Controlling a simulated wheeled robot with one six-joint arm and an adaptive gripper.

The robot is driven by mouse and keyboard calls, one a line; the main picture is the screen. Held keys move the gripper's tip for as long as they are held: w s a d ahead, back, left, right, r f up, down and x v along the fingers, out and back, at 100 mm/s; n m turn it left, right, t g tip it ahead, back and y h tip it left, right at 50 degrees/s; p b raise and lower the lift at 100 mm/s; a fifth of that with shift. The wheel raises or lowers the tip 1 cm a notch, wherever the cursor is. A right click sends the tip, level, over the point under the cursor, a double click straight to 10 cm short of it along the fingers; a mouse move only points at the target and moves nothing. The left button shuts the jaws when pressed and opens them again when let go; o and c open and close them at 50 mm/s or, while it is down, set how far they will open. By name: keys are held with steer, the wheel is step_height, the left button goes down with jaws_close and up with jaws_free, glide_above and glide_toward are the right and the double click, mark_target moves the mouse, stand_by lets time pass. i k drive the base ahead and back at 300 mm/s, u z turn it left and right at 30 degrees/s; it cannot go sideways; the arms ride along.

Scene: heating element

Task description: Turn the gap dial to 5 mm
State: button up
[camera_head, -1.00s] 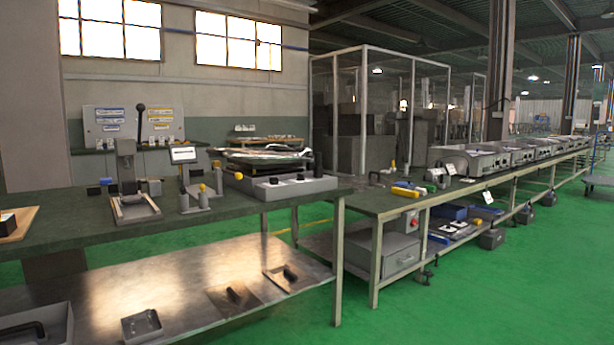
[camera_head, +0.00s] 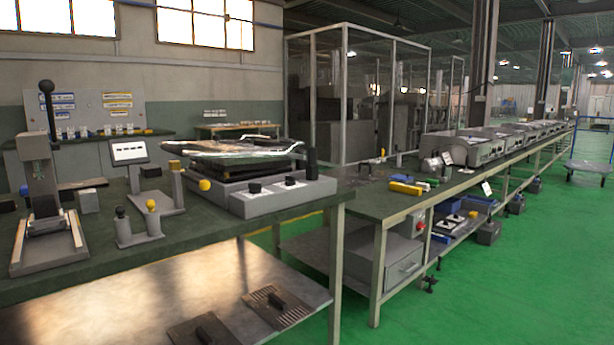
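A low grey machine (camera_head: 285,199) stands on the near green-topped bench, with dark plates and shiny sheets stacked on it. I cannot tell which knob is the gap dial, and no scale or setting is readable. My gripper is not in view.
Left of the machine are a lever press (camera_head: 42,170), a small display on a stand (camera_head: 129,152) and posts with black and yellow knobs (camera_head: 152,206). A second bench (camera_head: 385,205) runs off to the right. Green floor (camera_head: 500,280) is clear at front right.

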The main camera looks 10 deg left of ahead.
mark_target(255, 187)
steer(key=z, duration=0.15)
steer(key=i, duration=1.1)
steer(key=u, duration=0.15)
